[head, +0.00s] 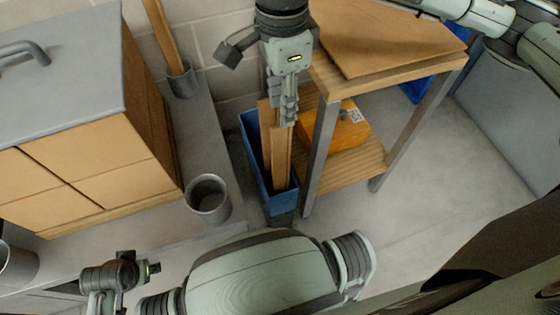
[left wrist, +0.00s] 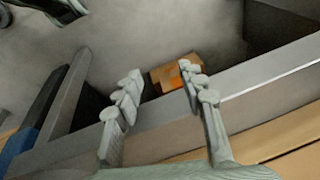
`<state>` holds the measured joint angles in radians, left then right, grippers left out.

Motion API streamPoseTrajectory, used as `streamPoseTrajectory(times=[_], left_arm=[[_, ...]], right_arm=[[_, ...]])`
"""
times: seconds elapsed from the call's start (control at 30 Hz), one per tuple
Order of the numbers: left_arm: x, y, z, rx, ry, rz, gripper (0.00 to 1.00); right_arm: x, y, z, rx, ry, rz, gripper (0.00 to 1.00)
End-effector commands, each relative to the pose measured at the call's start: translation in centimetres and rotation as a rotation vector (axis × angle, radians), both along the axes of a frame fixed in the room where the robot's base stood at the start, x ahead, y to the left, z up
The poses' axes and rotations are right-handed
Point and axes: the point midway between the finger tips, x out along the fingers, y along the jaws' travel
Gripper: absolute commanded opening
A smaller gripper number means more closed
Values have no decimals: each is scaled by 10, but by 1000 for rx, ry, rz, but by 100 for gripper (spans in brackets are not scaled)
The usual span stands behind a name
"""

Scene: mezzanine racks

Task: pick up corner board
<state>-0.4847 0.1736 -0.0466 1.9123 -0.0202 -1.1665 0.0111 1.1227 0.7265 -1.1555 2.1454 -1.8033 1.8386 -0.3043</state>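Tall brown corner boards (head: 281,160) stand upright, close together, in a narrow blue bin (head: 256,150) beside the wooden workbench. My right gripper (head: 284,115) points down at the top of the boards in the head view. Its fingers overlap the boards and show nearly edge-on, so I cannot tell whether they are apart, closed or touching a board. My left gripper (left wrist: 160,72) is open and empty in the left wrist view, its two fingers well apart. No corner board is recognisable in that view.
An orange box (head: 338,130) sits on the lower shelf of the workbench (head: 325,65). A grey pot (head: 208,198) stands left of the bin, near a grey-topped wooden cabinet (head: 75,60). Another pot (head: 182,80) holds a wooden pole. Floor at the right (head: 410,185) is clear.

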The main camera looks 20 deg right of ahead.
Motion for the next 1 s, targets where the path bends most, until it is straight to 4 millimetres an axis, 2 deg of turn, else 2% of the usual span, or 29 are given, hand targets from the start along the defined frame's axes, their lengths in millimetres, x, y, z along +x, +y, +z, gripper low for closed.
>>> streamPoseTrajectory(times=[0.1, 0.3, 0.57, 0.8, 1.0], left_arm=[[-4, -1, -2, -2, 6, -1, 40], [-7, -1, -10, -5, 14, -2, 40], [-5, -2, -12, -7, 13, -1, 40], [-3, -2, -14, -10, 5, -1, 40], [-2, -2, -18, -11, 8, 0, 40]], right_arm=[[-2, 0, -26, 0, 9, 0, 32], [-2, 1, -64, 3, 7, -1, 32], [-1, 1, -84, 6, 5, 0, 32], [-2, 1, -122, 5, 8, 0, 32], [-1, 1, -141, 5, 4, -1, 32]])
